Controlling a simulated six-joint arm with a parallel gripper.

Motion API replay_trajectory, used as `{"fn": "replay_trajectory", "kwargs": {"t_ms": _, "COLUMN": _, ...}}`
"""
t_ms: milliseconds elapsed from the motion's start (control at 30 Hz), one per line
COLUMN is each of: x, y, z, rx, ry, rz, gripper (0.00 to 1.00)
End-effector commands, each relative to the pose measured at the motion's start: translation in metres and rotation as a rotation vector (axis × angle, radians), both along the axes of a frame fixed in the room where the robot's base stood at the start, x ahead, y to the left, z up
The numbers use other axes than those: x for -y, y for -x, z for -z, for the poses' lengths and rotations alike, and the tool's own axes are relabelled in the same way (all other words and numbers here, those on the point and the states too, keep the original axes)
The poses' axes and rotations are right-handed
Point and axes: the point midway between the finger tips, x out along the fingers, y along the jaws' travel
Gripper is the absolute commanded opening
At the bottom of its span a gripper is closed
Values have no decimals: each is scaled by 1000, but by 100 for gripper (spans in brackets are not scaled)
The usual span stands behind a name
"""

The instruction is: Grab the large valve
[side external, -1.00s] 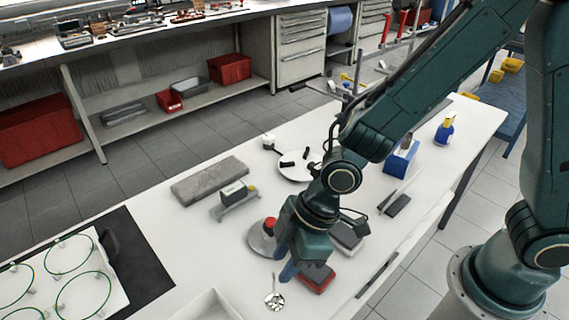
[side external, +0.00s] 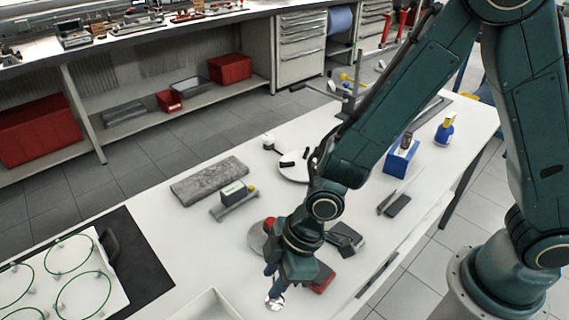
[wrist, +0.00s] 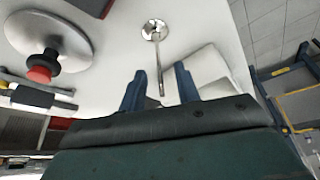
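The large valve (wrist: 154,30) is a shiny metal disc with a thin stem on the white table. In the wrist view its stem runs down between my two blue fingers, with the head beyond the fingertips. In the side view the valve head (side external: 275,302) shows at the front of the table, partly hidden behind my fingers. My gripper (side external: 273,283) is low over it, pointing down. My gripper (wrist: 160,69) is open, with a gap on both sides of the stem. I cannot tell how high the fingers are above the table.
A grey round plate with a red knob (wrist: 39,70) is close by on the left in the wrist view. A red and dark block (side external: 322,279) lies right of my gripper. A white tray (side external: 207,303) is at the front left. A grey slab (side external: 210,180) lies further back.

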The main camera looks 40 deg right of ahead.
Motion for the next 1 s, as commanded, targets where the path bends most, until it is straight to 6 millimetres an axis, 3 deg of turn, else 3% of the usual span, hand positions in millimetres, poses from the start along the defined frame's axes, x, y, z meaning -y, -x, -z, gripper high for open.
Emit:
{"fn": "replay_trajectory", "kwargs": {"t_ms": 300, "x": -9, "y": -4, "z": 23, "rx": 0, "ry": 0, "rz": 0, "gripper": 32}}
{"fn": "replay_trajectory", "kwargs": {"t_ms": 900, "x": -10, "y": -5, "z": 25, "rx": 1, "ry": 0, "rz": 0, "gripper": 32}}
{"fn": "replay_trajectory", "kwargs": {"t_ms": 1000, "x": -10, "y": -5, "z": 25, "rx": 0, "ry": -1, "rz": 0, "gripper": 12}}
